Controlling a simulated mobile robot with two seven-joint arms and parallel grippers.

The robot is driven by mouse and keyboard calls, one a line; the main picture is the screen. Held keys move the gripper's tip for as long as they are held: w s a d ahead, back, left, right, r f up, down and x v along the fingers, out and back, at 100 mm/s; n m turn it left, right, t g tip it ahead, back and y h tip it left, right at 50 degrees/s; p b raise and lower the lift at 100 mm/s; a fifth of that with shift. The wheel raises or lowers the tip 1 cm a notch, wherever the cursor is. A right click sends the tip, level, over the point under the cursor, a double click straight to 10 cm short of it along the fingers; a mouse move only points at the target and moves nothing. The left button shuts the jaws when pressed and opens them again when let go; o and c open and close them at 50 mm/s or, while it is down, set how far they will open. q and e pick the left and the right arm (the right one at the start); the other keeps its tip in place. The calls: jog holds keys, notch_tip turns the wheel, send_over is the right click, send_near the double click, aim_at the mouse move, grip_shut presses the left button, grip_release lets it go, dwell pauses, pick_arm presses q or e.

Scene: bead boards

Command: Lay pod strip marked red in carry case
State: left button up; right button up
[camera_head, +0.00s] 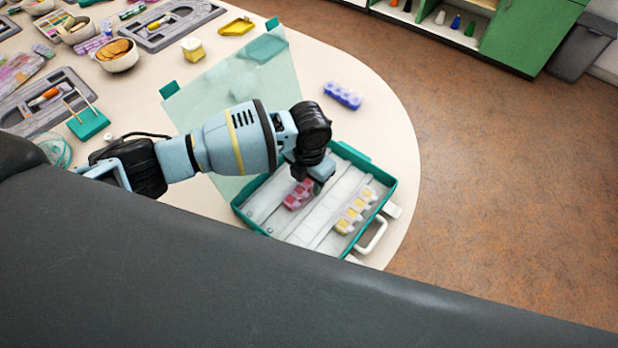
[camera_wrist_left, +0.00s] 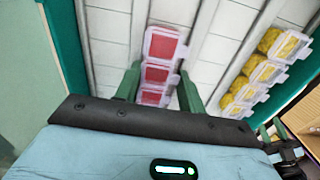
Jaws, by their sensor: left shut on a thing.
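The red pod strip (camera_head: 298,194) is in the carry case, over its left part in the head view. It also shows in the left wrist view (camera_wrist_left: 162,70), between the fingers of my left gripper (camera_wrist_left: 158,90). My left gripper (camera_head: 315,185) is shut on the red strip, low over the case floor. I cannot tell whether the strip touches the floor. The carry case (camera_head: 333,239) is open, with a teal rim and pale ridged channels. A yellow pod strip (camera_head: 356,210) lies in its right part and shows in the left wrist view (camera_wrist_left: 265,75).
A blue pod strip (camera_head: 342,95) lies on the table beyond the case. The case's clear lid (camera_head: 222,82) is open behind it. The table's curved edge is close on the right. Bowls (camera_head: 117,55), trays and a teal peg stand (camera_head: 88,124) fill the left side.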

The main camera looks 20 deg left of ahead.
aim_at(309, 182)
pick_arm(q)
jog(key=o, duration=1)
jog(key=shift+f, duration=0.1)
notch_tip(309, 182, up, 12)
jog(key=shift+r+p, duration=0.15)
jog(key=shift+p, duration=0.35)
